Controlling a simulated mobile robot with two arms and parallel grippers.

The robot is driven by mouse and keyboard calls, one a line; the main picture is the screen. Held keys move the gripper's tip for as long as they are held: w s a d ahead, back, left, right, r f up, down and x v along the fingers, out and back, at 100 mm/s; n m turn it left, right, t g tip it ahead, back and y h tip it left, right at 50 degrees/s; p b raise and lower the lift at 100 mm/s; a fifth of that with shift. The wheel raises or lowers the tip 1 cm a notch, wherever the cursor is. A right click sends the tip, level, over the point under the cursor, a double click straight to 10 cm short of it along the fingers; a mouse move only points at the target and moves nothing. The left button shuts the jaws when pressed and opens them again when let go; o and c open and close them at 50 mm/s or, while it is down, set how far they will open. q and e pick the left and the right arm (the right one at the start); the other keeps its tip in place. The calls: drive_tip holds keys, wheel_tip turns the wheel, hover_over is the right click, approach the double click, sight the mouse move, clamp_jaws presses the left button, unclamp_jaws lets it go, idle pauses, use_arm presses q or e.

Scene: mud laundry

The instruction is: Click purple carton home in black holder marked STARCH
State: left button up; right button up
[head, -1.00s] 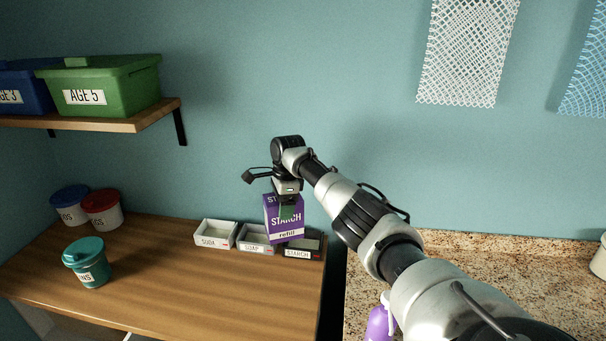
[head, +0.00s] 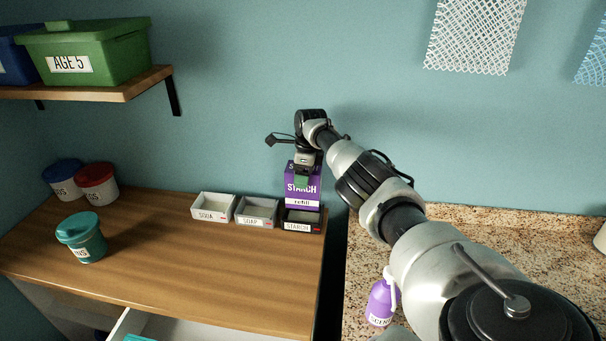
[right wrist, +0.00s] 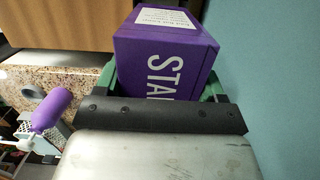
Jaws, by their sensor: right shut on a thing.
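The purple carton (head: 303,188) is marked STARCH refill and stands upright. My right gripper (head: 302,180) is shut on its upper part from above. The black holder marked STARCH (head: 301,226) is at the right end of the row on the wooden counter. The carton's lower end is at the holder's opening in the head view; the holder's front wall hides its bottom, so I cannot tell how far in it sits. In the right wrist view the carton (right wrist: 167,55) fills the space between green finger pads. My left gripper is not in view.
White holders marked SODA (head: 212,211) and SOAP (head: 256,214) stand left of the black one. A teal jar (head: 82,238) is further left. A purple bottle (head: 380,302) stands on the granite counter (head: 450,235). An open drawer (head: 125,325) shows below.

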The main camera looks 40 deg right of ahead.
sight(303, 194)
drive_tip(key=shift+f+b, duration=1.9)
drive_tip(key=shift+b, duration=0.1)
drive_tip(key=shift+f+b, duration=0.4)
drive_tip(key=shift+f, duration=0.5)
drive_tip(key=shift+a+f+b, duration=0.1)
drive_tip(key=shift+f+b, duration=0.45)
drive_tip(key=shift+f, duration=0.4)
drive_tip(key=o, duration=1.3)
drive_tip(key=shift+s, duration=0.1)
drive_tip(key=shift+r, duration=0.15)
drive_tip(key=shift+r, duration=0.3)
drive_tip(key=r, duration=0.6)
drive_tip(key=s+r, duration=0.1)
drive_tip(key=r, duration=0.3)
drive_tip(key=shift+d, duration=0.4)
